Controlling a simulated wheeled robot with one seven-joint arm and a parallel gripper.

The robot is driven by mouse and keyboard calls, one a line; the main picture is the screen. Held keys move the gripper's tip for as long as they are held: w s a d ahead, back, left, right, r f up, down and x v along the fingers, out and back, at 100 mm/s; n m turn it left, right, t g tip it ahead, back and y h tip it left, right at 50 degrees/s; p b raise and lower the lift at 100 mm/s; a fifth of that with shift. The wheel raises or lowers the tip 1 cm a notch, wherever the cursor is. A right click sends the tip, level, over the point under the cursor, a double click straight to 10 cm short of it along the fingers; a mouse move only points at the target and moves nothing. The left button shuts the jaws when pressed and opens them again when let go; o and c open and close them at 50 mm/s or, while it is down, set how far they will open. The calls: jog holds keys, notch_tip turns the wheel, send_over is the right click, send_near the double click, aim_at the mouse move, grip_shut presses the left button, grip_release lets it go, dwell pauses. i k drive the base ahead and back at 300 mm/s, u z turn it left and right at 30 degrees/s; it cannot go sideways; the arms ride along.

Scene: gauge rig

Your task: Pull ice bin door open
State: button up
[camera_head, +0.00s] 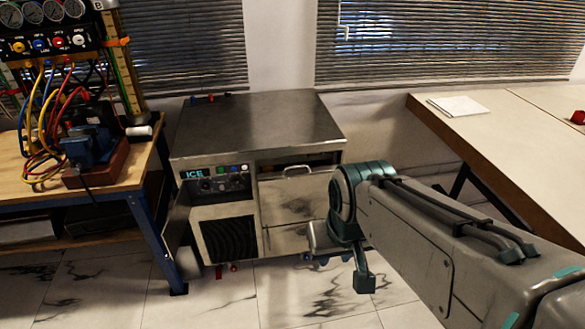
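The ice machine (255,120) is a steel cabinet with an "ICE" panel and a black vent grille at its left front. Its bin door (285,205) is the worn grey panel at the right front. A light curved handle (297,168) sits at the door's top edge, with a dark strip behind it. I cannot tell if the door is slightly ajar. My arm comes in from the lower right, and its teal wrist overlaps the door's right side. My gripper (340,262) appears low in front of the door, apart from the handle; its fingers are not clear.
A pale table (500,130) with a paper sheet (460,106) is on the right. Small tools (210,98) lie on the machine's top.

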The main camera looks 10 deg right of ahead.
aim_at(291, 196)
jog(key=k, duration=0.6)
jog(key=u, duration=0.6)
jog(key=i, duration=1.6)
jog(key=z, duration=0.65)
